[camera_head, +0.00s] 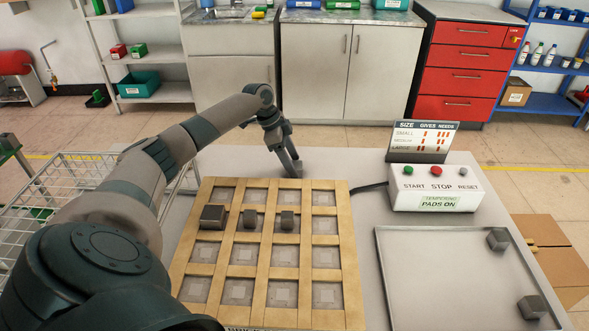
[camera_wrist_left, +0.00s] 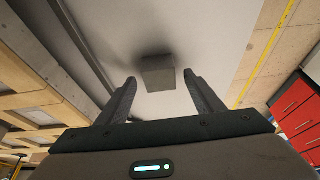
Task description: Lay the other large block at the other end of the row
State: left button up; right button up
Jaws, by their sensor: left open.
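My left gripper (camera_head: 292,168) is open and points down at the table behind the wooden grid. In the left wrist view, a grey block (camera_wrist_left: 158,74) lies on the table between or just beyond the fingertips of the left gripper (camera_wrist_left: 160,80); I cannot tell whether they touch it. In the head view the gripper largely hides this block. On the grid (camera_head: 343,240), one row holds a large dark block (camera_head: 213,217) at its left end, then two smaller blocks (camera_head: 250,219) (camera_head: 287,221). The row's rightmost square (camera_head: 325,226) is empty.
A metal tray (camera_head: 440,290) at the right holds two dark blocks (camera_head: 498,239) (camera_head: 532,307). A control box (camera_head: 435,190) with buttons and a size sign (camera_head: 422,140) stands at the back right. A wire basket (camera_head: 75,180) stands left of the table.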

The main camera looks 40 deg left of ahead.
pick_arm(q)
grip_shut()
jog(key=shift+r, duration=0.1)
dwell(0.4)
